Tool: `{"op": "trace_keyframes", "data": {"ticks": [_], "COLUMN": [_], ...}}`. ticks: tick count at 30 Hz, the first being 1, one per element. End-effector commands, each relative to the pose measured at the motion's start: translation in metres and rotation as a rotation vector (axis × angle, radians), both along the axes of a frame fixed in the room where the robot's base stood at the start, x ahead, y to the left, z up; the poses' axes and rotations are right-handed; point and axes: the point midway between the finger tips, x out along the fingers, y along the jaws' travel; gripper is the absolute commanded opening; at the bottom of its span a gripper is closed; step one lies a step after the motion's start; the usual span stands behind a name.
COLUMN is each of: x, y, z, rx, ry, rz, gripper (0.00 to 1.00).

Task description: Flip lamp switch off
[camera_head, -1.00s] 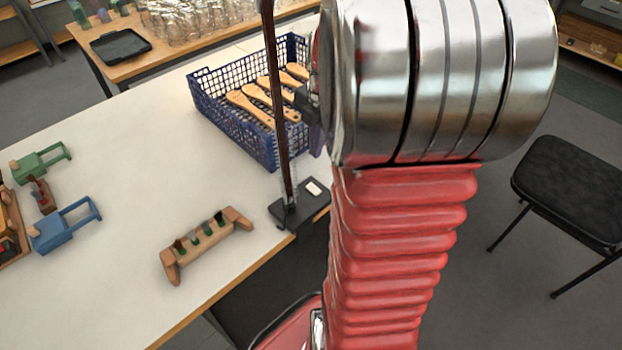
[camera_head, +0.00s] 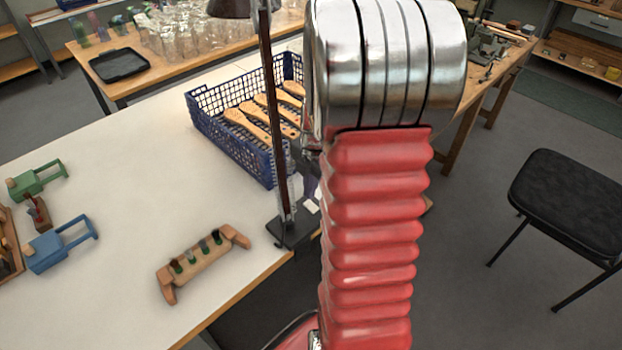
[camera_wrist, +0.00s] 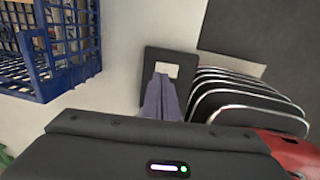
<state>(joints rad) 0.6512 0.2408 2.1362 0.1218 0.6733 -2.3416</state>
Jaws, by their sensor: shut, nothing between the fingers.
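The lamp stands at the table's right edge, with a black base (camera_head: 284,232), a dark upright pole (camera_head: 276,130) and a dark shade (camera_head: 230,8) cut by the top edge. Its pale switch (camera_head: 312,206) sits on the base, partly covered by my arm. The base (camera_wrist: 150,62) and the switch (camera_wrist: 166,70) also show in the wrist view. My gripper (camera_wrist: 161,80) has purple fingers, closed together and empty, with the tips beside the switch's near edge. I cannot tell whether they touch it, or which way the switch is tipped. In the head view the fingers (camera_head: 312,180) are mostly hidden.
A wooden block with several tufts (camera_head: 200,256) lies front left of the base. A black stool (camera_head: 565,205) stands right. The table's middle is clear.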

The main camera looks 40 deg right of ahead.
Motion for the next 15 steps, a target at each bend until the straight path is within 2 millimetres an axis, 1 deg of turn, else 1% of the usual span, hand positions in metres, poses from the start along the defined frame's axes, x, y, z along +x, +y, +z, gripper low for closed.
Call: {"op": "trace_keyframes", "data": {"ticks": [1, 6, 10, 15], "x": [0.001, 0.003, 0.004, 0.005], "y": [0.001, 0.0, 0.0, 0.0], "z": [-0.008, -0.027, -0.034, -0.036], "rx": [0.003, 0.001, 0.0, -0.001], "ry": [0.003, 0.002, 0.001, 0.0], "rz": [0.001, 0.0, 0.0, 0.0], "gripper": [0.0, 0.0, 0.0, 0.0]}}
